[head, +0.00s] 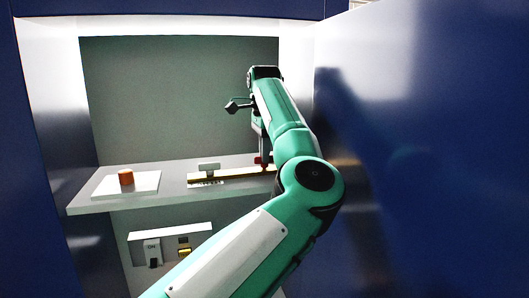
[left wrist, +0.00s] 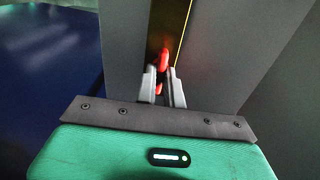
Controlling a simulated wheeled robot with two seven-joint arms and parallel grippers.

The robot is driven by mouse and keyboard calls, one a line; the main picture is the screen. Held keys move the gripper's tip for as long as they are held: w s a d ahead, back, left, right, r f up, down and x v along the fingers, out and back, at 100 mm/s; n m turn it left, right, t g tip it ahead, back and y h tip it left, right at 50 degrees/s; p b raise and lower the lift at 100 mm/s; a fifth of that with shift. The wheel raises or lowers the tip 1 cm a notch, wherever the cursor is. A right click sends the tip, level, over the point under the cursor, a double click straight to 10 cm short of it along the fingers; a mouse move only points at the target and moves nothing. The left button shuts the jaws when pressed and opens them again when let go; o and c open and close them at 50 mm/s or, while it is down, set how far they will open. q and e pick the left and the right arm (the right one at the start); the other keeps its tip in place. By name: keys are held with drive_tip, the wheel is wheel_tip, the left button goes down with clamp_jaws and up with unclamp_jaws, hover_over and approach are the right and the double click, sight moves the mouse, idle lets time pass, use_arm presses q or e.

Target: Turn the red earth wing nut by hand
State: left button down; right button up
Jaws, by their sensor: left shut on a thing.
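The red wing nut (head: 257,160) sits at the right part of the brass bar (head: 235,174) on the shelf, partly hidden by my gripper and arm. In the left wrist view the red wing nut (left wrist: 164,58) shows between and just beyond the two grey fingers. My left gripper (head: 265,162) points down over the bar. It shows in the left wrist view (left wrist: 161,76) with its fingers closed around the red nut, one on each side. My right gripper is in neither view.
A grey block (head: 208,167) stands near the bar's left end. Below is a panel with an ON switch (head: 152,253). Blue walls close both sides.

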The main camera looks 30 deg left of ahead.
use_arm(q)
drive_tip(key=m, duration=0.3)
drive_tip(key=shift+r+m, duration=0.1)
drive_tip(key=shift+m, duration=0.2)
drive_tip(key=m+b, duration=0.1)
drive_tip(key=m, duration=0.3)
drive_tip(key=m+b, duration=0.1)
drive_tip(key=m, duration=0.3)
drive_tip(key=m+b, duration=0.1)
drive_tip(key=m, duration=0.3)
drive_tip(key=shift+m, duration=0.3)
drive_tip(key=m+b, duration=0.2)
drive_tip(key=m, duration=0.3)
drive_tip(key=m+b, duration=0.1)
drive_tip(key=m, duration=0.3)
drive_tip(key=m+b, duration=0.1)
drive_tip(key=m, duration=0.3)
drive_tip(key=shift+r+m, duration=0.1)
drive_tip(key=shift+m, duration=0.8)
